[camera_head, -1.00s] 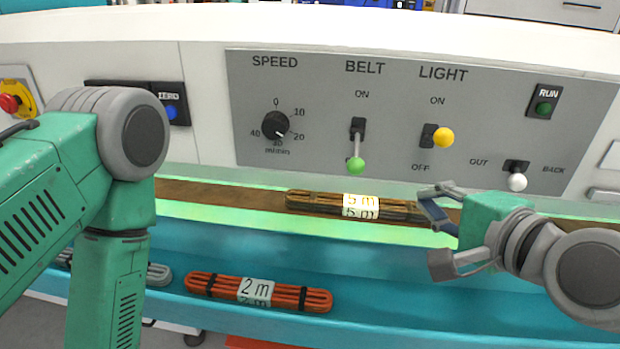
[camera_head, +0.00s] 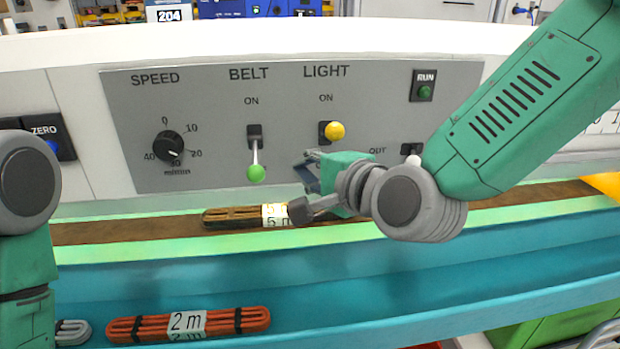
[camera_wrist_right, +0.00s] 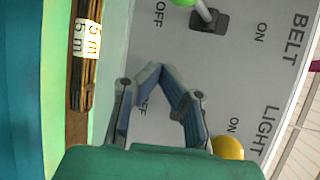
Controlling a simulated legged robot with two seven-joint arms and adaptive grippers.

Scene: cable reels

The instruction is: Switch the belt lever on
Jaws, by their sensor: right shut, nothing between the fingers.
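The belt lever (camera_head: 256,172) has a green knob and points down, away from the ON label, under the word BELT on the grey panel (camera_head: 215,110). In the right wrist view, its green knob (camera_wrist_right: 184,2) is cut by the top edge, at the OFF end. My right gripper (camera_head: 308,180) is to the right of the green knob, below the LIGHT lever, and apart from the belt lever. In the wrist view its fingertips (camera_wrist_right: 160,72) meet with nothing between them. My left arm shows at the left edge, but its gripper is out of view.
The LIGHT lever's yellow knob (camera_head: 335,130) is close above my right gripper. A speed dial (camera_head: 169,146) is left of the belt lever. A brown 5 m cable bundle (camera_head: 232,217) lies on the belt below. An orange 2 m bundle (camera_head: 240,320) lies in front.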

